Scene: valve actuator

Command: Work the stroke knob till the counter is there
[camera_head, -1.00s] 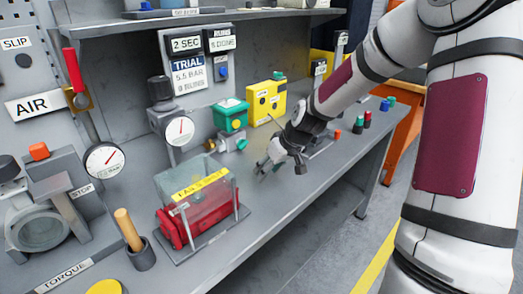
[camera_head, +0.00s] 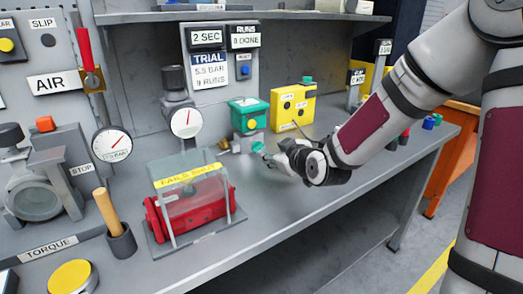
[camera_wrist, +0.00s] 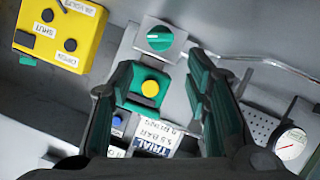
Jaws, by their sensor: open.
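A teal knob (camera_head: 258,147) with a pale mark sits at the front of a small fitting on the bench; it also shows in the wrist view (camera_wrist: 160,39). No stroke label is readable on it. My gripper (camera_head: 276,156) is close to the knob's right side in the head view. In the wrist view my gripper (camera_wrist: 165,75) has its two dark green fingers spread, with nothing between them, and the knob lies ahead of the fingertips. The runs counter (camera_head: 245,36) appears to read 0 done. The trial sign (camera_head: 210,72) seems to read 5.5 bar, 9 runs.
Behind the knob is a green box (camera_head: 248,116) with a yellow button. A yellow box (camera_head: 293,106) stands to its right. A clear guard (camera_head: 190,185) over a red actuator stands front left. A thin pipe (camera_wrist: 265,62) runs right of the knob in the wrist view.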

